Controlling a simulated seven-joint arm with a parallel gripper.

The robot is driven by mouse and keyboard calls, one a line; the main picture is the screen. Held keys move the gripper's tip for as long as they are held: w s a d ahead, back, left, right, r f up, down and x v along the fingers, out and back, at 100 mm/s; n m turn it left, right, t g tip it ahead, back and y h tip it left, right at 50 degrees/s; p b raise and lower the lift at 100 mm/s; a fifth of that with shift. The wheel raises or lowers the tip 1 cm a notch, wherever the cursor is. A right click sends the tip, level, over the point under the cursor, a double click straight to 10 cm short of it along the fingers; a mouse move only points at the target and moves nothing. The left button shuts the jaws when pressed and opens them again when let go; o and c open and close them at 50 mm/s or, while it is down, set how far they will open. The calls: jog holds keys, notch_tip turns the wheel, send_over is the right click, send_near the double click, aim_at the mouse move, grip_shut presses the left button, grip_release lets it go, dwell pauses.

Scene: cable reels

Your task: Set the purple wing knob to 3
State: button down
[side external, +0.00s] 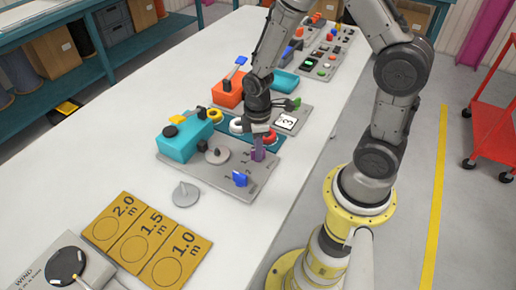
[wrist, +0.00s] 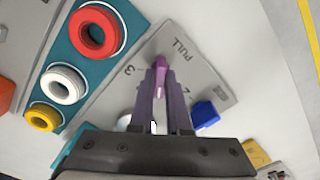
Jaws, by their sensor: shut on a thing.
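The purple wing knob (side external: 258,154) stands on the grey panel (side external: 216,184), near the panel's right side in the side view. My gripper (side external: 260,139) is above it, pointing down, with its fingers closed on it. In the wrist view the knob (wrist: 160,64) shows pink-purple at and beyond the fingertips (wrist: 160,80). The fingers hide much of it, so I cannot tell exactly which mark it points to.
A blue knob (wrist: 205,115) stands close to the right in the wrist view. Red (wrist: 96,31), white (wrist: 62,85) and yellow (wrist: 43,117) rings sit on a teal plate at left. A teal box (side external: 185,139) and grey disc (side external: 217,155) share the panel.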

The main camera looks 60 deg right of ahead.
jog(key=m, duration=0.8)
jog(key=shift+m, duration=1.5)
jog(key=m, duration=0.2)
jog(key=shift+m, duration=0.3)
jog(key=m, duration=0.3)
jog(key=shift+m, duration=0.4)
jog(key=c, duration=0.9)
grip_release()
jog(key=shift+r, duration=3.5)
